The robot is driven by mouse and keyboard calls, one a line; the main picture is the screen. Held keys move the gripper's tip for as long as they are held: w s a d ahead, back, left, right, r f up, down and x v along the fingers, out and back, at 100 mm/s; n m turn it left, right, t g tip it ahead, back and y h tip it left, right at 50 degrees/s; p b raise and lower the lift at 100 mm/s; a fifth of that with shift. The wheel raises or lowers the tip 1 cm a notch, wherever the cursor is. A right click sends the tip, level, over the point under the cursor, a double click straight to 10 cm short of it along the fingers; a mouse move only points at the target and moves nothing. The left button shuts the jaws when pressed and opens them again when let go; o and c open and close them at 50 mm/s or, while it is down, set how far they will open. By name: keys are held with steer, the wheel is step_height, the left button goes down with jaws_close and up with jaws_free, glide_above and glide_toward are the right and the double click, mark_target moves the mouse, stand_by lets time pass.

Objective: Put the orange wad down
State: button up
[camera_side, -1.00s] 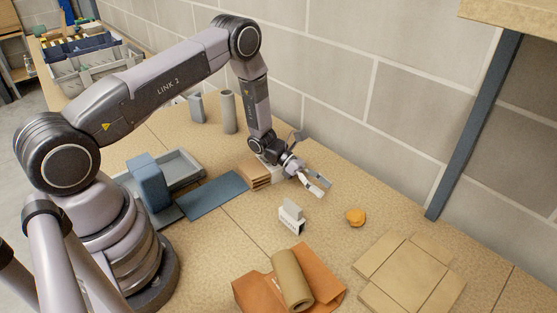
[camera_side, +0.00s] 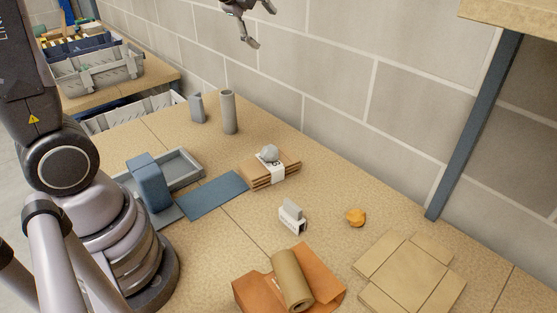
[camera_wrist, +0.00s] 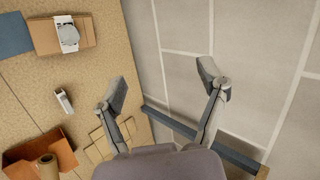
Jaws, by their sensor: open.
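The orange wad (camera_side: 356,217) lies on the tan worktop, right of a small white holder, with nothing touching it. I cannot make it out in the wrist view, where my left finger may cover it. My gripper (camera_side: 260,24) is high at the top of the side view, in front of the block wall and well away from the wad. It also shows in the wrist view (camera_wrist: 163,80), its fingers spread wide with nothing between them.
A grey lump (camera_side: 270,153) sits on a banded brown cardboard stack (camera_side: 262,176). A white holder (camera_side: 292,222), blue mat (camera_side: 213,196), grey tray (camera_side: 188,166) with a blue block, grey cylinder (camera_side: 229,112), brown roll (camera_side: 290,280) on orange wrapping and flattened tan carton (camera_side: 412,278) also lie there.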

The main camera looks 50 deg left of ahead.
steer(key=s+d+n+g, duration=0.1)
steer(key=s+d+n, duration=0.1)
steer(key=s+n, duration=0.6)
steer(key=s+d+n+g+h, duration=0.1)
steer(key=s+n, duration=0.7)
steer(key=s, duration=0.9)
steer(key=shift+s+d+r+g+h, duration=0.3)
steer(key=shift+s+d+r+g, duration=0.1)
steer(key=shift+d+g, duration=0.4)
steer(key=shift+w+a, duration=0.1)
